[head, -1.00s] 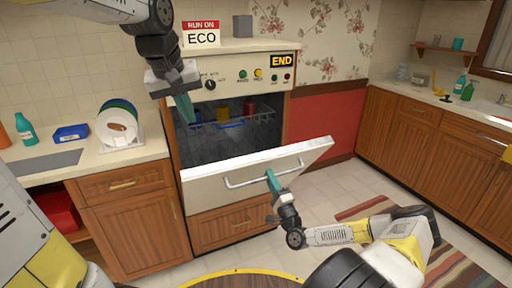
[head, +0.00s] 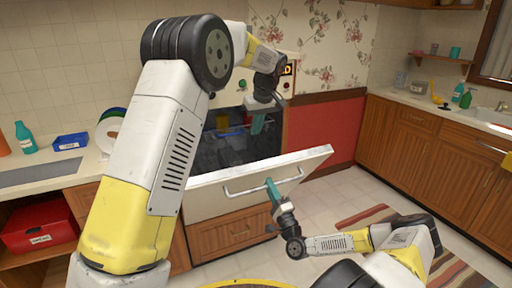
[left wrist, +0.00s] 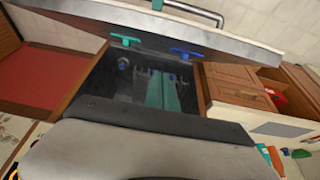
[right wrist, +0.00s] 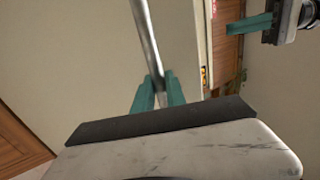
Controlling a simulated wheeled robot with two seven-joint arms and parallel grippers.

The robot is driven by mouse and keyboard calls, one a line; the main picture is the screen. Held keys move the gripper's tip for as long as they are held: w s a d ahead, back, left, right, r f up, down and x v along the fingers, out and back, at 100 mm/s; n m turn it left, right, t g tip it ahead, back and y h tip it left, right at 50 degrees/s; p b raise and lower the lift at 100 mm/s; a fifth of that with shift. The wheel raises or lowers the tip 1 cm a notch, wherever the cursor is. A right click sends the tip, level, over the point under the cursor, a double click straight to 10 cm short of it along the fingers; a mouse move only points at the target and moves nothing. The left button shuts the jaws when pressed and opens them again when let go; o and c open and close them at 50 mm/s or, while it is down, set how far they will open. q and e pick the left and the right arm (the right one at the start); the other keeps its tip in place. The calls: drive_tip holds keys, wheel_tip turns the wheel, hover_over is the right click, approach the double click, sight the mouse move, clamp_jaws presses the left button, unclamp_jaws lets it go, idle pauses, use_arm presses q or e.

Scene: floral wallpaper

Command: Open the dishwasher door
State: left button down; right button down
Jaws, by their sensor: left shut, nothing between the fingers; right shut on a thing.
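The dishwasher door (head: 208,206) is partly open and slopes outward, with the dark cavity (head: 228,152) showing behind its upper edge. My right gripper (head: 271,186) is shut on the door's metal handle (head: 240,190). The right wrist view shows the handle bar (right wrist: 145,40) between the teal fingers (right wrist: 158,92). My left gripper (head: 257,124) is shut and empty, at the right side of the opening above the door. In the left wrist view its teal fingers (left wrist: 163,92) point into the cavity, and the door (left wrist: 215,38) spans the top. My left arm hides part of the dishwasher.
A counter (head: 90,163) with a blue tray (head: 70,141) and a teal bottle (head: 25,138) is at left, above a red box (head: 40,226). Wooden cabinets (head: 420,150) line the right. A striped rug (head: 365,215) lies on the floor.

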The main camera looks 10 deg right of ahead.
drive_tip(key=shift+f, duration=0.2)
use_arm(q)
drive_tip(key=x, duration=0.3)
drive_tip(key=s+x, duration=0.1)
drive_tip(key=x, duration=0.2)
drive_tip(key=s+f+x, duration=0.1)
drive_tip(key=x, duration=0.3)
drive_tip(key=shift+s+d, duration=0.1)
drive_tip(key=shift+d, duration=0.15)
drive_tip(key=shift+s+d+f, duration=0.2)
drive_tip(key=shift+s+f, duration=0.3)
drive_tip(key=shift+s, duration=0.05)
